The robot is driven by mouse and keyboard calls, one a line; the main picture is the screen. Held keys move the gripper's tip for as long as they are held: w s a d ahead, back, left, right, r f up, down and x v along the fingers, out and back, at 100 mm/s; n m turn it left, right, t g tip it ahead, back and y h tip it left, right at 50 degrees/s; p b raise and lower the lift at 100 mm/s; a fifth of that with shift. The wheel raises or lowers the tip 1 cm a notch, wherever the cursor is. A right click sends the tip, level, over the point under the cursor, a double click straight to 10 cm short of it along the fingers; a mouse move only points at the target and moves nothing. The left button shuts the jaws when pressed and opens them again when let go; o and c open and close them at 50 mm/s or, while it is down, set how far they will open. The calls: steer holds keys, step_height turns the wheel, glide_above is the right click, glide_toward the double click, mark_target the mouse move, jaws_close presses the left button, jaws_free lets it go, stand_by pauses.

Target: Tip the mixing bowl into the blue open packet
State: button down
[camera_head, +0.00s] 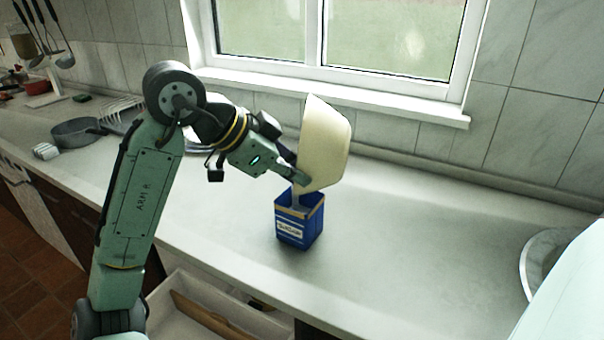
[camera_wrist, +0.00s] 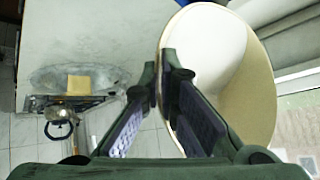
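The cream mixing bowl (camera_head: 325,145) is tipped steeply on its side above the blue open packet (camera_head: 299,226). The packet stands upright on the counter, its open top just under the bowl's lower edge. A small pale patch shows at the packet's mouth; I cannot tell whether it is contents. My gripper (camera_head: 299,178) is shut on the bowl's rim, to the left of the bowl. In the wrist view the fingers (camera_wrist: 163,85) pinch the rim of the bowl (camera_wrist: 262,85), whose pale inside shows. Only a blue sliver of the packet (camera_wrist: 187,2) shows there.
The counter (camera_head: 400,240) right of the packet is clear. A window (camera_head: 340,40) is behind. A dark pan (camera_head: 76,132) and a wire rack (camera_head: 122,108) stand at the left. A drawer (camera_head: 215,312) is open below the front edge. A round rim (camera_head: 530,265) shows at right.

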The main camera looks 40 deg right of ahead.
steer(key=shift+w+a+r+n+g+h, duration=0.1)
steer(key=shift+w+a+n+g+h, duration=0.3)
steer(key=shift+w+a+g+h, duration=0.7)
steer(key=shift+s+d, duration=0.1)
steer(key=shift+d, duration=0.05)
steer(key=t+y, duration=0.1)
steer(key=r+m+t+y, duration=0.1)
steer(key=t+y, duration=0.1)
stand_by(0.4)
steer(key=shift+r, duration=0.1)
